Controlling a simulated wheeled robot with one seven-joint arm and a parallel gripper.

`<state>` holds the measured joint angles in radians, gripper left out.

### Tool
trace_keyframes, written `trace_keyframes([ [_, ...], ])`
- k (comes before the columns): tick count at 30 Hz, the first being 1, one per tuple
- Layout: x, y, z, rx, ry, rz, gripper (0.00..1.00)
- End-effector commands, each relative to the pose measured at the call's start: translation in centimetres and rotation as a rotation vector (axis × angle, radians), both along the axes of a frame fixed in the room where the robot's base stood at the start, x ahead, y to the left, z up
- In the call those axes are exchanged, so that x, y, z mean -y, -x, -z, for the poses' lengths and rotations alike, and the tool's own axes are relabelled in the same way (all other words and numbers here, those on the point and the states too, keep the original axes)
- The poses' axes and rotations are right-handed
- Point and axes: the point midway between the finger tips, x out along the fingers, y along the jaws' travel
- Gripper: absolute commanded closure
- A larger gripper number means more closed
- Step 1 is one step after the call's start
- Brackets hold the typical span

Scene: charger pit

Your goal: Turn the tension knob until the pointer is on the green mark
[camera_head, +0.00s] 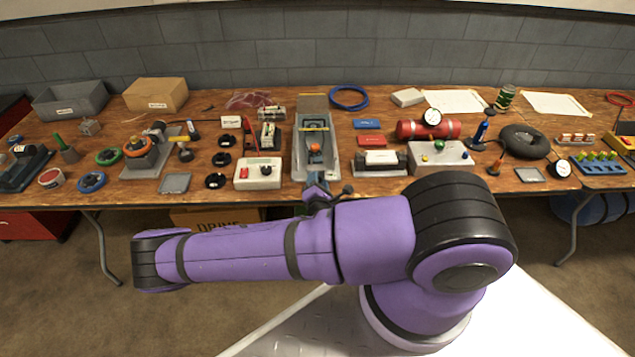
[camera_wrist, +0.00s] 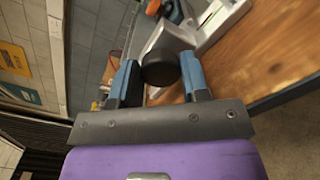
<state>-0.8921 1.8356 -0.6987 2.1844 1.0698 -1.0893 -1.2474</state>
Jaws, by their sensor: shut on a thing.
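My gripper (camera_head: 318,192) is at the front end of a long grey machine (camera_head: 300,165) on the workbench. In the wrist view my gripper's two blue fingers (camera_wrist: 159,76) are shut on a round black knob (camera_wrist: 165,62), one finger on each side. The knob sits at the end of the pale machine body (camera_wrist: 222,18). An orange part (camera_head: 315,145) lies inside the machine, with a yellow strip across it farther back. In the head view my gripper and arm hide the knob.
A white box with a red button (camera_head: 258,174) stands close on the left of the machine. A black and white block (camera_head: 381,161) and a red box (camera_head: 371,140) are on its right. The wooden bench (camera_head: 225,196) is crowded; its front edge passes near my gripper.

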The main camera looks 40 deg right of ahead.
Motion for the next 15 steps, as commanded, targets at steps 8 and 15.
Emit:
trace_keyframes([
  [8,-0.01,0.07,0.08,-0.002,0.0,0.001,0.82],
  [15,0.01,0.08,0.11,-0.004,0.0,0.001,0.34],
])
